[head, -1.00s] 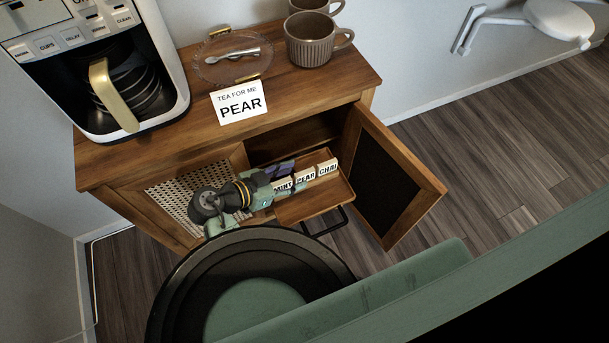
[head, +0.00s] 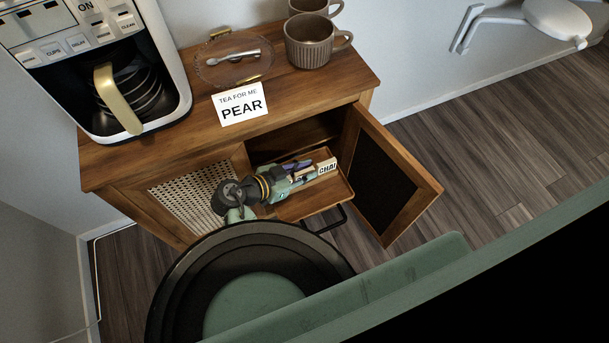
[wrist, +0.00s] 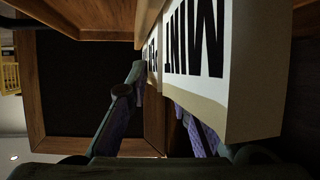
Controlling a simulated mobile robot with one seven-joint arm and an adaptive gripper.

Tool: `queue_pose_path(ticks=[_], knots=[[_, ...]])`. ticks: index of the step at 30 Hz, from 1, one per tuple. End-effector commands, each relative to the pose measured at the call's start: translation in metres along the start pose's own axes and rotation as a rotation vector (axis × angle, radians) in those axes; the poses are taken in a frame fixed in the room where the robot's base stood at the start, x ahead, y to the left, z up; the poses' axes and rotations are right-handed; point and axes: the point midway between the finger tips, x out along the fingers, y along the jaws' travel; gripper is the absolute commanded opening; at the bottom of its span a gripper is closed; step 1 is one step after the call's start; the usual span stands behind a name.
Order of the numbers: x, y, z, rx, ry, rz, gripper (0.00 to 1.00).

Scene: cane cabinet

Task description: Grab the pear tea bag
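My gripper (head: 312,170) reaches into the pulled-out wooden tray (head: 330,193) of the cabinet. Its fingers are apart, and in the wrist view one lies left of the labels and the other is partly hidden by the mint box. The white box marked MINT (wrist: 205,60) is large and close at the right of the wrist view, upside down. Behind it the pear box (wrist: 152,60) shows only a sliver of its label. The chai box (head: 327,168) shows past the fingertips in the head view, where my gripper hides the mint and pear labels.
The open cabinet door (head: 392,175) stands to the right of the tray, and the cane door (head: 187,190) is at the left. On top are a "TEA FOR ME PEAR" card (head: 240,104), a coffee maker (head: 160,60), a glass plate (head: 205,72) and brown mugs (head: 310,42).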

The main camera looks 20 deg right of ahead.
Motion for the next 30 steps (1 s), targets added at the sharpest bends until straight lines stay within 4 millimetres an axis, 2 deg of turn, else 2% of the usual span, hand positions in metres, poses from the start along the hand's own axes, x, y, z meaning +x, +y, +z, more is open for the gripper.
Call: queue_pose_path(ticks=[6, 20, 26, 30], knots=[[0.0, 0.0, 0.0, 0.0, 0.0, 0.0, 0.05], [-0.002, -0.001, -0.004, 0.0, 0.001, -0.001, 0.05], [-0.011, -0.001, -0.024, 0.007, 0.003, -0.004, 0.03], [-0.022, -0.001, -0.047, 0.008, 0.004, -0.004, 0.0]])
